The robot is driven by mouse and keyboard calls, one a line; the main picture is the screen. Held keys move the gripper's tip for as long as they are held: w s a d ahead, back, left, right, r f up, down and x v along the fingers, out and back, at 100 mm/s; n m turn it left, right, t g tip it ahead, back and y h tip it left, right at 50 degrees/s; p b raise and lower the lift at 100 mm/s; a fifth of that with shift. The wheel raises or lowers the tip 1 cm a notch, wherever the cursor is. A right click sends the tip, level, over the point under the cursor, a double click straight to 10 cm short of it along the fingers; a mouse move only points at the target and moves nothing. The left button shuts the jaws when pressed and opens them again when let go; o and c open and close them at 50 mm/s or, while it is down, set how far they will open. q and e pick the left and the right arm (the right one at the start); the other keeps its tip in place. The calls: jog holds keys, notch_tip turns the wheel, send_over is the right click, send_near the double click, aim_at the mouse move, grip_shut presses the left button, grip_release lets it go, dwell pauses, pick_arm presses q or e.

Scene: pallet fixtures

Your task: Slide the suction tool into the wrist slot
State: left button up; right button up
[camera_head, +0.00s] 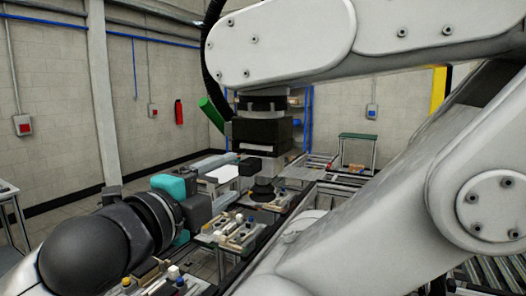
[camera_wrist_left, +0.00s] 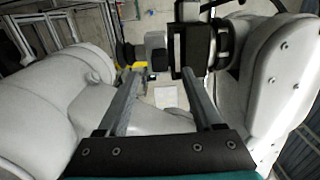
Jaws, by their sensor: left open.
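My left gripper (camera_head: 230,186) has a teal body and comes in from the lower left. In the left wrist view its two grey fingers (camera_wrist_left: 161,74) stand wide apart with nothing between them. The suction tool (camera_head: 264,188), a grey body with a black ringed cup, hangs upright below the black wrist block (camera_head: 263,132) of my right arm. The left fingers point towards it from the left, and contact cannot be made out. The wrist block also shows in the left wrist view (camera_wrist_left: 196,46), past the fingertips. How the tool sits in the slot is hidden. No right jaws show.
Fixture plates with small coloured knobs (camera_head: 232,232) lie below the grippers. A green-topped table (camera_head: 358,137) stands further back. My right arm fills the right side and crosses above. A grey pillar (camera_head: 103,95) stands at left; open floor lies behind.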

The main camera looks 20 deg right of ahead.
pick_arm(q)
jog(key=b+v, duration=0.1)
jog(key=v, duration=0.9)
jog(key=shift+b, duration=0.35)
